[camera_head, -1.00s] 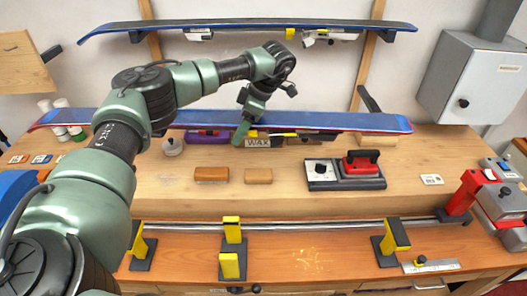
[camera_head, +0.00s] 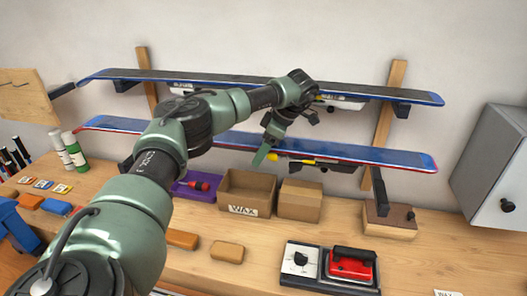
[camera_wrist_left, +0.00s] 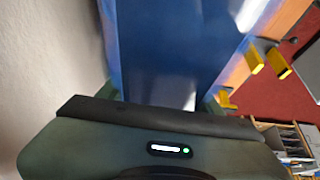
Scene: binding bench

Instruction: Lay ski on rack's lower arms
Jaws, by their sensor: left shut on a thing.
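A long blue ski (camera_head: 340,152) with red edges spans the rack at its lower level in the head view. My left gripper (camera_head: 264,153) is shut on it near the middle. In the wrist view the ski's blue face (camera_wrist_left: 165,45) runs away from the jaws. The rack's right lower arm (camera_head: 379,190) and left lower arm (camera_head: 125,166) show just below the ski; I cannot tell whether it touches them. A second blue ski (camera_head: 210,78) lies across the upper arms (camera_head: 401,109). My right gripper is not in view.
On the bench below stand a WAX box (camera_head: 248,192), another carton (camera_head: 300,201), a red-handled iron (camera_head: 351,264) and bottles (camera_head: 74,150). A grey wall cabinet (camera_head: 490,175) is at right. Yellow-padded vises (camera_wrist_left: 267,63) show in the wrist view.

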